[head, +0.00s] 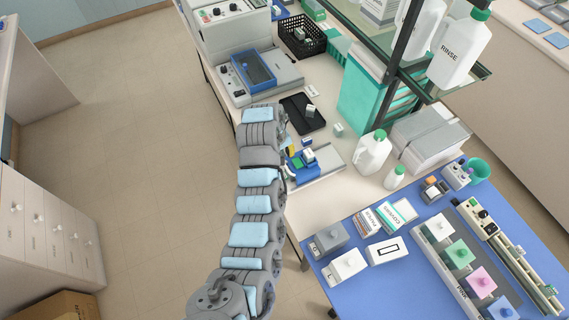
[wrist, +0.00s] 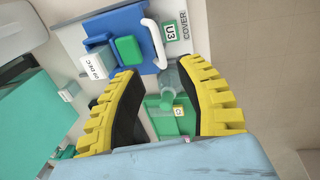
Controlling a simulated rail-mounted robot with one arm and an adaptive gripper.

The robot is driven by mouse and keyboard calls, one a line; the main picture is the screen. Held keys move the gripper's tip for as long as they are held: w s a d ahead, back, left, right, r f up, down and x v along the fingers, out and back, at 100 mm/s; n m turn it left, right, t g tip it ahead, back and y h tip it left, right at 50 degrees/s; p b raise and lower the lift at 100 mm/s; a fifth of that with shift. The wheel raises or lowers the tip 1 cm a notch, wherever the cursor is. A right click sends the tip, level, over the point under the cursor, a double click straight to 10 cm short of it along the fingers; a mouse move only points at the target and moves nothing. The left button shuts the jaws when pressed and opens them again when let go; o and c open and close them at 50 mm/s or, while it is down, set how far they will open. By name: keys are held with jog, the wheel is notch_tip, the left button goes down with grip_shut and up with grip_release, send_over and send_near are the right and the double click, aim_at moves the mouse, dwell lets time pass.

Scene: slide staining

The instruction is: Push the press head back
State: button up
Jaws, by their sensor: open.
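In the wrist view a blue press-like fixture (wrist: 133,27) stands on a pale plate, with a curved white handle (wrist: 152,42) on its side and a green block (wrist: 127,50) on it. I take it for the press, but cannot tell which part is its head. My gripper (wrist: 161,68) is open, its yellow, black-padded fingers spread just short of the handle. Between and beyond the fingers are a clear greenish cylinder (wrist: 170,97) and a green part (wrist: 160,118), partly hidden by the left finger. In the head view the blue fixture (head: 293,162) is beside my arm's end, partly covered.
A plate label reads "U3 COVER" (wrist: 171,31). A black tray (head: 296,121) and small white blocks lie near the fixture. A white jug (head: 372,153) and a teal rack (head: 360,95) stand to the right.

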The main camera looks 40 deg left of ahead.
aim_at(299, 166)
jog(key=shift+w+d+f+p, duration=0.1)
jog(key=shift+w+f+p, duration=0.05)
jog(key=shift+f, duration=0.8)
jog(key=shift+w+f+p, duration=0.15)
jog(key=shift+f+p, duration=0.05)
jog(key=shift+f, duration=0.8)
jog(key=shift+w+d+f+p, duration=0.1)
jog(key=shift+w+f+p, duration=0.05)
jog(key=shift+f, duration=0.8)
grip_shut()
